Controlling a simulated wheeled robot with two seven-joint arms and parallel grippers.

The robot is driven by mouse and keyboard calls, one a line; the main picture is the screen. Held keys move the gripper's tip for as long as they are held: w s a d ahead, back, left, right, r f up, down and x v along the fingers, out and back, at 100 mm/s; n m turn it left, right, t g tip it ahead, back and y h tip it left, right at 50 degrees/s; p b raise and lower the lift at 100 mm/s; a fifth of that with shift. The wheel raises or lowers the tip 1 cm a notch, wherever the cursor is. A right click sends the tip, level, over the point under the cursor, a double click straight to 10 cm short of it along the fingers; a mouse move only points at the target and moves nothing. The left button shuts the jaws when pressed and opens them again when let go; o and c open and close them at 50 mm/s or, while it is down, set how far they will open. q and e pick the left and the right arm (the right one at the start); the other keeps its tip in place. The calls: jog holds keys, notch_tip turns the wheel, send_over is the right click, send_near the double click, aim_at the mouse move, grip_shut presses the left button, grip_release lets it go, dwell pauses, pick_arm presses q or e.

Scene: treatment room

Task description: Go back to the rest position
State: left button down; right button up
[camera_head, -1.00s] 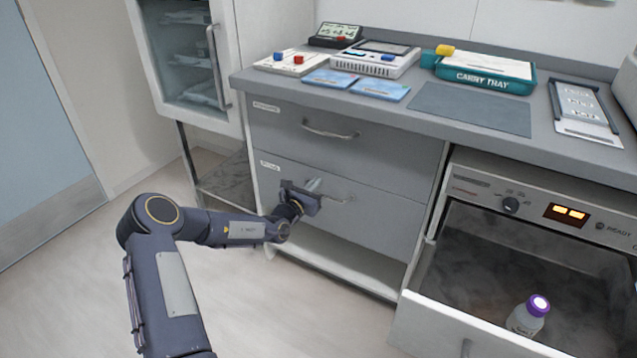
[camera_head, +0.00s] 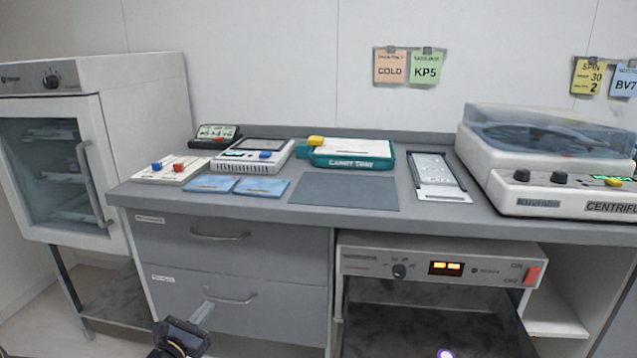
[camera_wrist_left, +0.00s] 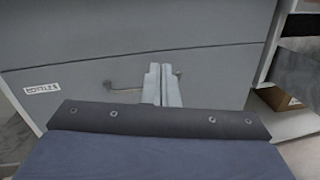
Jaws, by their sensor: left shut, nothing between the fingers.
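My left gripper (camera_head: 203,313) is low at the bottom of the head view, in front of the lower drawer (camera_head: 265,310). Its two pale fingers are together and empty, and they also show in the left wrist view (camera_wrist_left: 161,85). In that view the fingers cover the middle of the drawer's handle (camera_wrist_left: 125,89); I cannot tell if they touch it. The handle (camera_head: 230,296) shows to the right of the fingertips in the head view. The drawer looks shut. My right gripper is not in view.
A pulled-out drawer (camera_head: 420,330) under the warmer panel holds a purple-capped vial (camera_head: 446,353), cut off by the frame's bottom. The counter (camera_head: 270,212) above bears a carry tray (camera_head: 352,163), blue packs (camera_head: 261,187) and a centrifuge (camera_head: 545,165). A glass-door cabinet (camera_head: 102,105) stands at left.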

pick_arm(q)
jog(key=s+d+r+m+g+h, duration=0.6)
jog(key=s+d+r+m+h, duration=0.25)
jog(key=d+r+m, duration=0.4)
jog(key=s+d+m+g+y, duration=0.1)
jog(key=s+d+m+g, duration=0.2)
jog(key=s+m, duration=0.3)
jog(key=s+d+m+g+y, duration=0.1)
jog(key=s+d+m+g, duration=0.3)
jog(key=s, duration=0.4)
jog(key=s+a+f+m+t+y, duration=0.1)
jog(key=s+a+m+y, duration=0.25)
jog(key=s, duration=0.35)
jog(key=s+a+f+m+y, duration=0.2)
jog(key=s+a+m+y, duration=0.15)
jog(key=s, duration=0.25)
notch_tip(320, 180, up, 25)
jog(key=p, duration=2.5)
jog(key=shift+s+a, duration=0.2)
jog(key=shift+a, duration=0.25)
jog(key=shift+f+m, duration=0.1)
jog(key=shift+m, duration=0.15)
